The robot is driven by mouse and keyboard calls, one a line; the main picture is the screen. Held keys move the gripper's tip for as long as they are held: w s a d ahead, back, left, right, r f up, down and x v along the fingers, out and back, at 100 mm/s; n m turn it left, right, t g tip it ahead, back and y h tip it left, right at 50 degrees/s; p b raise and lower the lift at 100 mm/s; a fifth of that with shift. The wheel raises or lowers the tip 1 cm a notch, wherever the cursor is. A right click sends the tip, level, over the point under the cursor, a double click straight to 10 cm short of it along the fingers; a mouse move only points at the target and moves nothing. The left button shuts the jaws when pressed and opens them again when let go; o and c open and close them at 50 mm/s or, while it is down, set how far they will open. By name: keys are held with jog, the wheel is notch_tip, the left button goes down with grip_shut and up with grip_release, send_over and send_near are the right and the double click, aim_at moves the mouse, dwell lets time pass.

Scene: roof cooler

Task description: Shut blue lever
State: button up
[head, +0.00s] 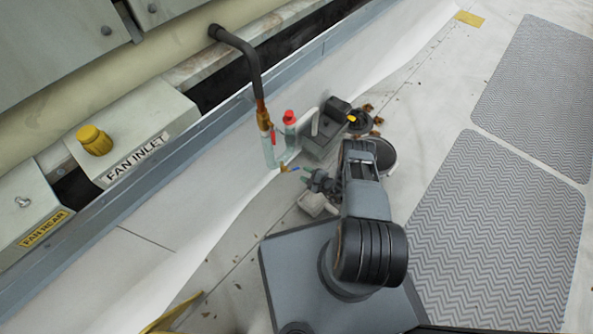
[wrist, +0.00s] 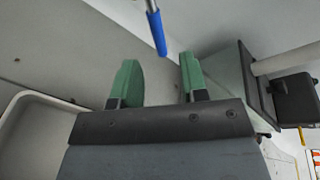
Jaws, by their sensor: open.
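The blue lever (head: 295,168) is small in the head view, beside a brass fitting (head: 284,168) below the upright pipe. My gripper (head: 307,175) is just right of the lever in the head view. In the wrist view my gripper (wrist: 158,78) shows two green fingers spread apart with nothing between them. I cannot tell how far the lever is from the fingertips. The lever's pivot is out of the wrist view.
A red-capped bottle (head: 289,118) and a grey box with a black unit (head: 337,107) stand behind my gripper. A round bucket (head: 387,157) is close to my arm. A pale tray (head: 318,205) is below. Grey mats (head: 500,230) cover the clear right side.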

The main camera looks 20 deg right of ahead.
aim_at(296, 168)
jog(key=shift+b+x, duration=1)
jog(key=shift+x, duration=2.15)
jog(key=shift+c, duration=0.5)
grip_shut()
